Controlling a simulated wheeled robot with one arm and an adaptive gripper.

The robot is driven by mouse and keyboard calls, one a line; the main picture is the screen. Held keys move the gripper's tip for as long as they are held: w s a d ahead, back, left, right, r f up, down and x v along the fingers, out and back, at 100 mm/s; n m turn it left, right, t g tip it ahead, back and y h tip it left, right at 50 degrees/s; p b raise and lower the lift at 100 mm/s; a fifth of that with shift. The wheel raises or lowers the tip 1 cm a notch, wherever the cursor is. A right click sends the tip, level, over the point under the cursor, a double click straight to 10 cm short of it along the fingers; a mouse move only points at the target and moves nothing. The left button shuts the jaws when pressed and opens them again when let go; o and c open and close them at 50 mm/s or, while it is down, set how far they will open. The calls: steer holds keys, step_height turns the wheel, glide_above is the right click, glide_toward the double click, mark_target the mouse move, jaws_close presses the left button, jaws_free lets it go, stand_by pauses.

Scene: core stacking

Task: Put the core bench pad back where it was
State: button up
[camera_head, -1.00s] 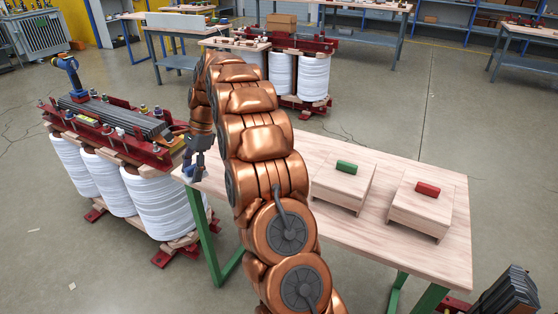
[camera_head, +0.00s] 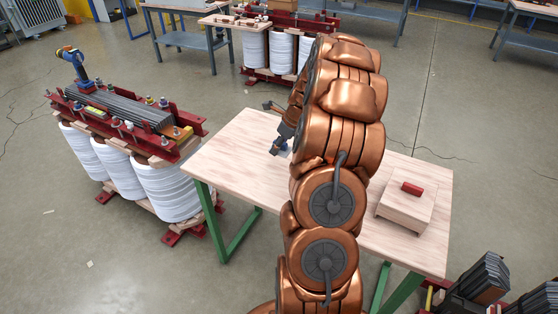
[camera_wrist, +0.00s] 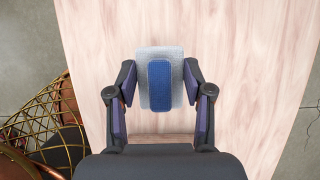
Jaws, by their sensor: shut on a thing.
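My gripper (camera_head: 280,146) is over the left part of the wooden table (camera_head: 232,160), and it also shows in the wrist view (camera_wrist: 160,84). It is shut on a blue pad with a pale grey block around it (camera_wrist: 159,100), likely the core bench pad. The fingers press on its left and right sides. In the wrist view bare table top lies below the pad; I cannot tell whether the pad touches it. In the head view the pad is mostly hidden by the gripper.
A red block (camera_head: 413,188) sits on a small wooden stand (camera_head: 405,207) at the table's right. My arm hides the table's middle. A core with white coils (camera_head: 165,190) and a blue tool (camera_head: 74,62) stands left of the table. Dark stacked parts (camera_head: 480,282) lie at bottom right.

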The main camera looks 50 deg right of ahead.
mark_target(287, 147)
step_height(287, 147, down, 7)
steer(key=shift+f+p, duration=0.15)
steer(key=shift+p, duration=0.35)
steer(key=o, duration=1)
steer(key=shift+f, duration=0.1)
steer(key=b+v, duration=0.1)
steer(key=v, duration=1.1)
steer(key=shift+r+b, duration=0.2)
steer(key=shift+b, duration=0.15)
